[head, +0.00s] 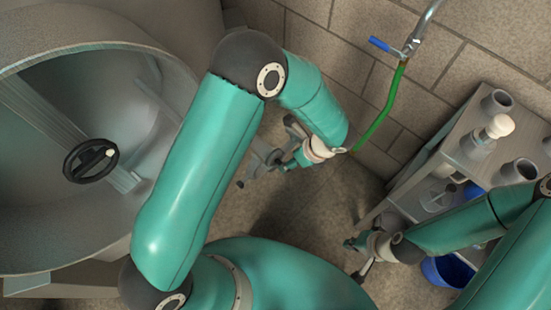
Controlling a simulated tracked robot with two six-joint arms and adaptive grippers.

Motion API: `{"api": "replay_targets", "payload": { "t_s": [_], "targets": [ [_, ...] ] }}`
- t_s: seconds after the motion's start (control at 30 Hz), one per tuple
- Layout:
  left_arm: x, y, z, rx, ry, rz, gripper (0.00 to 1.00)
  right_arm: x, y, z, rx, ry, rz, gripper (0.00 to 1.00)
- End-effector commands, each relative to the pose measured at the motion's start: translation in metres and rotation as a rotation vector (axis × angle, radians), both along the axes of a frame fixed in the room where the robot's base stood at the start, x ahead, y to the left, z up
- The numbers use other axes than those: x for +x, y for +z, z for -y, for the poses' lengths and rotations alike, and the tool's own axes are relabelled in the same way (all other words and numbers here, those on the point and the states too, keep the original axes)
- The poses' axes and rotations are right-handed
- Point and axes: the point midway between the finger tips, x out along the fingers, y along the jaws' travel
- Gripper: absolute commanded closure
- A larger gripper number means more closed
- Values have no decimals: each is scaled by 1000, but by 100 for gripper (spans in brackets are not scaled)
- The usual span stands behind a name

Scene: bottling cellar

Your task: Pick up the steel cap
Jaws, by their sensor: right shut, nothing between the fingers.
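I cannot pick out the steel cap for certain. Grey, hollow cylinders stand on the top of a shelf unit at the right, one at the back (497,101) and one nearer (520,171); I cannot tell whether either is the cap. My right gripper (358,257) is shut and empty, low in front of the shelf unit's left side and apart from the things on its top. My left gripper (254,171) hangs over the floor in the middle, turned so that its finger opening is unclear.
The grey shelf unit (440,157) also holds a jar with a cream stopper (497,127). A blue bucket (447,271) is on the floor below. A large steel vat (100,55) with a black handwheel (91,160) fills the left. A green hose (387,108) hangs from a wall tap.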

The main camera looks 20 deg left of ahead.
Motion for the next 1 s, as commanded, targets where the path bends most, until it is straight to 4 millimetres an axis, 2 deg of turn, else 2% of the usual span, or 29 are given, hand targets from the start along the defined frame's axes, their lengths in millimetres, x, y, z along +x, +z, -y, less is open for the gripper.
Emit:
{"api": "replay_targets", "payload": {
  "t_s": [0.03,0.27,0.6,0.87,0.9,1.0],
  "targets": [
    [0,-7,-3,0,1,-2,39,0,-2,0,0,0,0,100],
    [-1,-19,-8,-1,4,-2,39,0,-5,0,0,0,0,100],
    [1,-60,-22,-1,5,-2,39,0,-14,0,0,0,0,100],
    [1,-63,-23,-1,5,-1,39,0,-14,0,0,0,0,100],
    [1,-63,-23,-1,5,-1,40,0,-14,0,0,0,0,100],
    [1,-63,-23,-1,5,-1,57,0,-14,0,0,0,0,100]
  ]
}}
